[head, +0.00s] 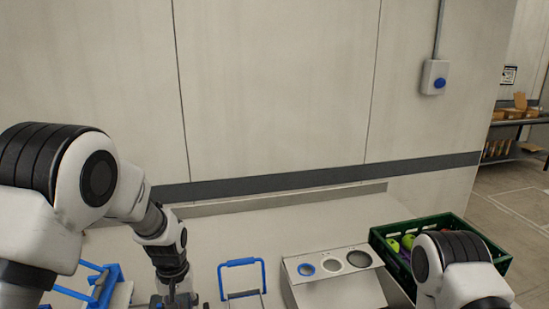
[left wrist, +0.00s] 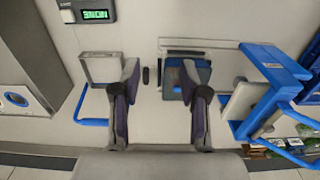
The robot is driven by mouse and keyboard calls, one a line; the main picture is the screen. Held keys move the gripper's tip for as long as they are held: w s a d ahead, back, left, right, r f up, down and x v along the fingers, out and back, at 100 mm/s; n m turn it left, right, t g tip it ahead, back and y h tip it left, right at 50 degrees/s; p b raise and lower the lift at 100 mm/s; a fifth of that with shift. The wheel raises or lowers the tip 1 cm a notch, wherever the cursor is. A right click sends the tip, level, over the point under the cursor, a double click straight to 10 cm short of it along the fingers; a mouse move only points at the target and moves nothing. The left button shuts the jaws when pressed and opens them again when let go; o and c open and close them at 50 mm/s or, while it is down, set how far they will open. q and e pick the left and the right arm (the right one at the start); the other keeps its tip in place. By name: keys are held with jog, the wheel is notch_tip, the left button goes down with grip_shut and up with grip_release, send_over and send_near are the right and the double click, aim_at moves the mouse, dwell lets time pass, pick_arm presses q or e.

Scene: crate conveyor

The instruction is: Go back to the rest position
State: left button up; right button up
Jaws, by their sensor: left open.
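A green crate (head: 448,216) with round produce stands at the right, beside a sloped panel (head: 321,276) with three round openings. A blue handle (head: 242,263) stands mid-bench. A blue frame (left wrist: 268,75) and a green-lit display (left wrist: 95,15) flank my left gripper. A wall is behind.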

pick_arm(q)
jog(key=s+a+f+m, duration=0.1)
jog(key=s+a+f, duration=0.1)
jog(key=s+f, duration=0.65)
jog(key=s+a+f, duration=0.2)
jog(key=s+f, duration=0.6)
jog(key=f, duration=0.2)
jog(key=s+f+m, duration=0.1)
jog(key=s+f, duration=0.2)
jog(key=s, duration=0.9)
notch_tip(320, 180, down, 15)
jog(key=s+b, duration=0.1)
jog(key=b, duration=1.4)
pick_arm(e)
notch_tip(320, 180, down, 15)
jog(key=shift+w, duration=0.35)
